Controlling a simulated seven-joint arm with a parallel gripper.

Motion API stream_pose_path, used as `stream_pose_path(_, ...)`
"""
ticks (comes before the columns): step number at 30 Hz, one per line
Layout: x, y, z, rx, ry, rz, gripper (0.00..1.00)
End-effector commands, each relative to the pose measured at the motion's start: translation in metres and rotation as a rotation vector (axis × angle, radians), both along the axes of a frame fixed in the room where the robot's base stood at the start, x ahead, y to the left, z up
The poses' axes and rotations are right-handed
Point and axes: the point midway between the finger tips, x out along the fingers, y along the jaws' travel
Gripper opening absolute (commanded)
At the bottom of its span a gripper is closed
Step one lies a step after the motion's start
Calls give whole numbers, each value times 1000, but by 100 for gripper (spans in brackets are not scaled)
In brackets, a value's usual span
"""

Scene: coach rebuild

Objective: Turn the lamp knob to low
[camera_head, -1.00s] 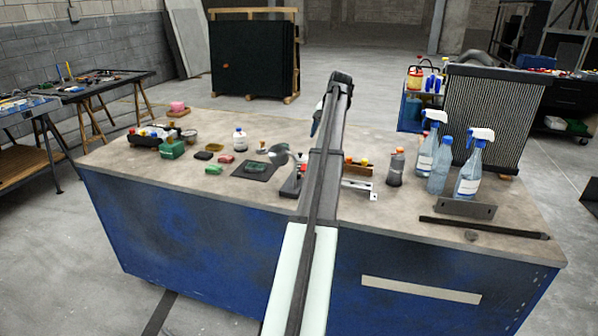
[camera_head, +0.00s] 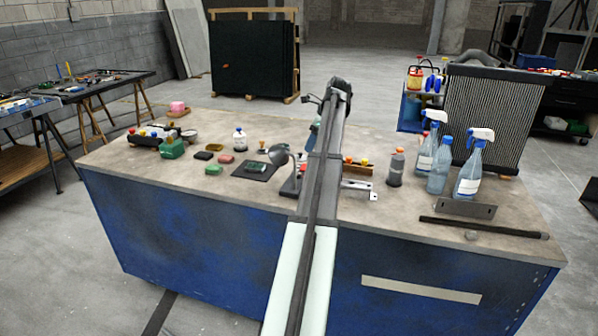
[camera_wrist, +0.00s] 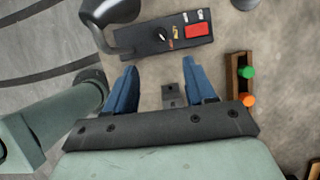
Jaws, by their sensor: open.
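The lamp has a dark base panel (camera_wrist: 180,36) at the top of the wrist view, with its round shade (camera_wrist: 108,12) to the left. A black knob (camera_wrist: 163,34) with a light pointer mark sits on the panel, left of a red switch (camera_wrist: 198,30). Small labels lie near the knob, too small to read. My gripper (camera_wrist: 160,64) is open, its two blue fingers apart and empty, with the tips short of the panel's near edge in the picture. In the head view the lamp shade (camera_head: 279,154) shows left of my arm, which hides part of the base.
A wooden holder (camera_wrist: 236,80) with green and orange tops stands right of my fingers. A grey metal bracket (camera_wrist: 173,95) shows between them. Spray bottles (camera_head: 468,170) and a dark bottle (camera_head: 396,168) stand right of my arm. Small boxes and a dark mat (camera_head: 254,172) lie left.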

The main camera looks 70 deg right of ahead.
Motion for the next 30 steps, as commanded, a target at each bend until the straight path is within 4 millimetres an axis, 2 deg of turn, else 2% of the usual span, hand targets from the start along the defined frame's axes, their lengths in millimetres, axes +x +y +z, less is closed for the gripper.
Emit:
stream_pose_path(8,7,0,-17,13,-1,-28,55)
stream_pose_path(21,36,-1,-87,13,0,-27,55)
stream_pose_path(30,49,-3,-119,11,0,-28,55)
